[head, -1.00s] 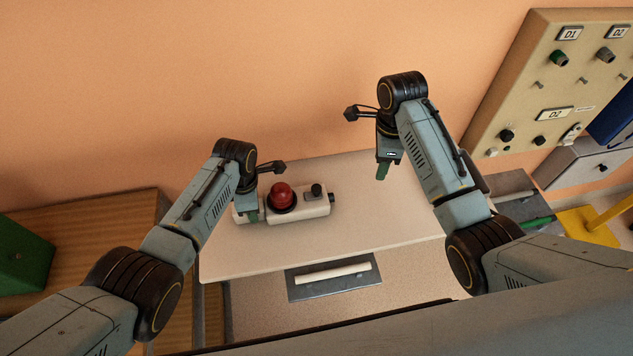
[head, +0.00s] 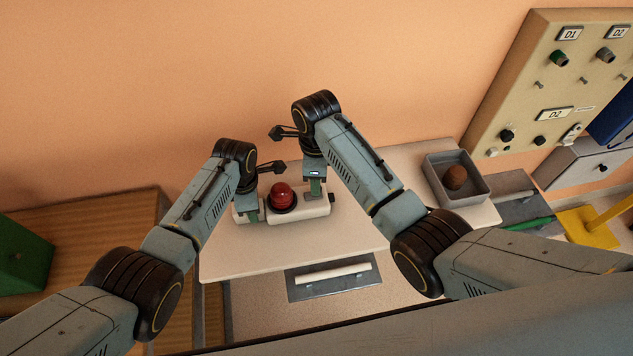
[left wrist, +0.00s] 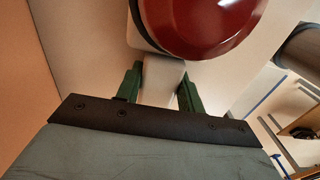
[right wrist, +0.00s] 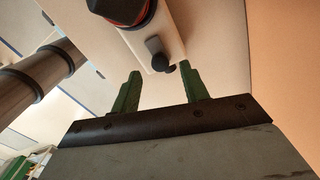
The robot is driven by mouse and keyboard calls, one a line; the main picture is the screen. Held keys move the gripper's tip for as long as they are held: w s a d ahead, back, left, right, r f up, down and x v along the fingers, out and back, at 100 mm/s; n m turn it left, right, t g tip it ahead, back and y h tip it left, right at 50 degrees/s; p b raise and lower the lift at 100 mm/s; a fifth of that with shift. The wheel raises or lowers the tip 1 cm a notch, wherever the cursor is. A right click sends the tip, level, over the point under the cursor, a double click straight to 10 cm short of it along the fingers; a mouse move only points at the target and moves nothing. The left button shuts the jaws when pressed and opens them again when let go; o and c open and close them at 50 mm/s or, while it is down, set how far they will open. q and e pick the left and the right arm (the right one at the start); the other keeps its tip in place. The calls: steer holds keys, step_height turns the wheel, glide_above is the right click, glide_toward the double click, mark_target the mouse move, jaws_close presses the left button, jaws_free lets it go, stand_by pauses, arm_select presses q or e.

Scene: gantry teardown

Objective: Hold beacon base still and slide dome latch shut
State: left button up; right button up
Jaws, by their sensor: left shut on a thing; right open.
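The beacon base (head: 300,212) is a white block lying on the white table, with a red dome (head: 282,195) on a black ring. The dome also shows in the left wrist view (left wrist: 200,20). My left gripper (head: 251,216) is shut on the left end of the base (left wrist: 160,82). My right gripper (head: 316,192) is open above the right end of the base. In the right wrist view its fingers (right wrist: 160,88) stand apart, short of the black latch knob (right wrist: 156,48) and a dark end piece. In the head view the right gripper hides the latch.
A grey tray (head: 483,190) with a brown round thing (head: 454,177) stands on the table's right. A panel with knobs (head: 545,75) is on the wall at right. The table front is clear.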

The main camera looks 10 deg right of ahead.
steer(key=shift+f, duration=1.55)
steer(key=shift+c, duration=0.3)
jaws_close()
